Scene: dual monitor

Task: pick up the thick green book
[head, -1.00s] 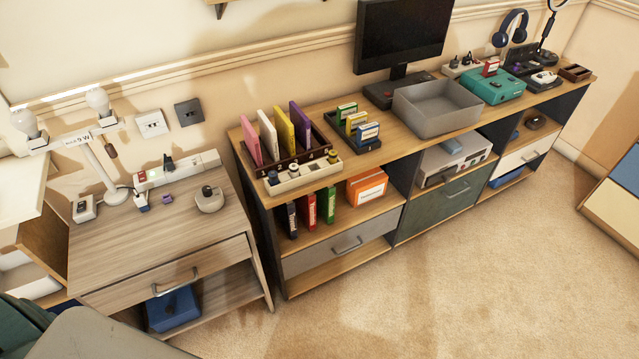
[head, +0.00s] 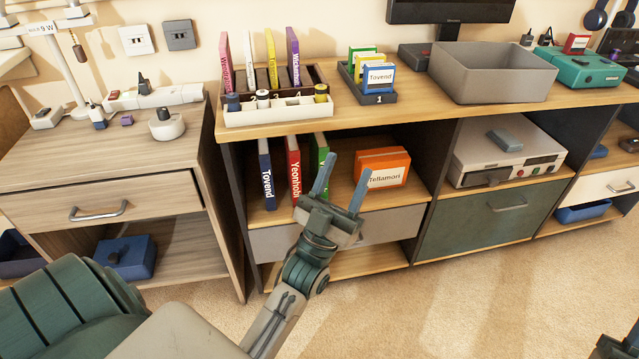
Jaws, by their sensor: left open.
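The green book (head: 319,150) stands upright on the open shelf under the wooden top, to the right of a red book (head: 293,168) and a blue book (head: 266,175). My left gripper (head: 346,170) is open and empty, pointing up in front of this shelf.
A grey drawer (head: 285,240) lies below the shelf. Above, the top carries a white holder (head: 285,112), upright thin books and a grey bin (head: 492,72). Carpet is clear in front.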

